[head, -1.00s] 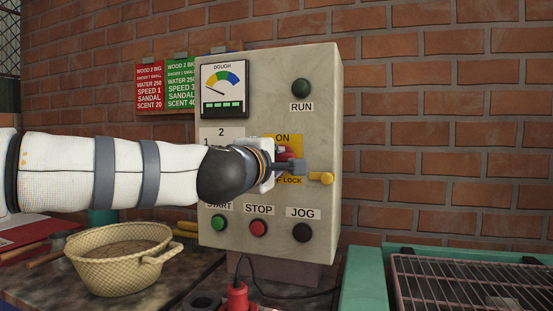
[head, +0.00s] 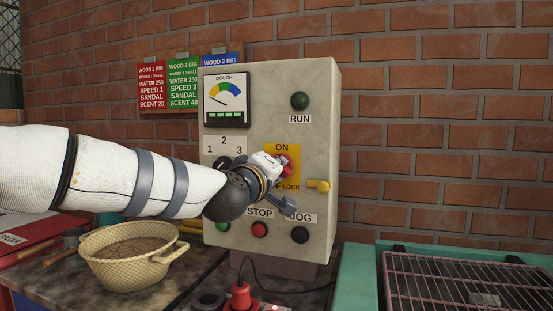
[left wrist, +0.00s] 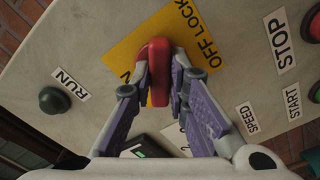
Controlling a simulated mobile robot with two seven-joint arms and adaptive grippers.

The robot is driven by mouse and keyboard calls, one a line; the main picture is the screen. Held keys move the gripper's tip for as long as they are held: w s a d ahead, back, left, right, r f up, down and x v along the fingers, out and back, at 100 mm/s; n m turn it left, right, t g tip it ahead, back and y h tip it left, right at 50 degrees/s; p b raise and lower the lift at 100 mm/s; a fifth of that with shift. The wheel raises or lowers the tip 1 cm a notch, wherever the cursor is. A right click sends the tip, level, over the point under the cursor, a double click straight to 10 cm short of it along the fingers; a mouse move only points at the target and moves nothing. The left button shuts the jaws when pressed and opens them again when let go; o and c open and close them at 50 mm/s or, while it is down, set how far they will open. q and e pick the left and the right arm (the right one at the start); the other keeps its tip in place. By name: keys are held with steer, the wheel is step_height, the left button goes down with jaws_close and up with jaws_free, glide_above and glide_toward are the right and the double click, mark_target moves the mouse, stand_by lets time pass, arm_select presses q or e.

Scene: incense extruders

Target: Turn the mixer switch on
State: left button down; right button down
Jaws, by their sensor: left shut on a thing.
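The mixer switch is a red handle (head: 287,162) on a yellow plate (head: 293,149) marked ON above and OFF LOCK below, on the front of a grey control box (head: 265,90). My left gripper (head: 283,165) is at the switch, partly covering it and the plate. In the left wrist view the red handle (left wrist: 156,65) stands between the two fingertips (left wrist: 158,90), which are shut on it. There the handle lies at a slant to the OFF LOCK lettering on the yellow plate (left wrist: 125,45). My right gripper is not in view.
A yellow latch (head: 318,185) sticks out right of the switch. The dark RUN lamp (head: 300,101) is above, and the red STOP button (head: 260,230) below. A woven basket (head: 128,255) stands on the table at left, and a wire rack (head: 450,280) at right.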

arm_select(q)
steer(key=shift+r+m+p, duration=0.2)
steer(key=shift+m+p, duration=1.25)
steer(key=shift+m, duration=3.85)
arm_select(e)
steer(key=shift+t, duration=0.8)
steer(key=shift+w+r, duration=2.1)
arm_select(q)
steer(key=shift+m, duration=0.3)
steer(key=c, duration=1.6)
jaws_free()
steer(key=shift+f, duration=0.1)
steer(key=shift+o, duration=0.2)
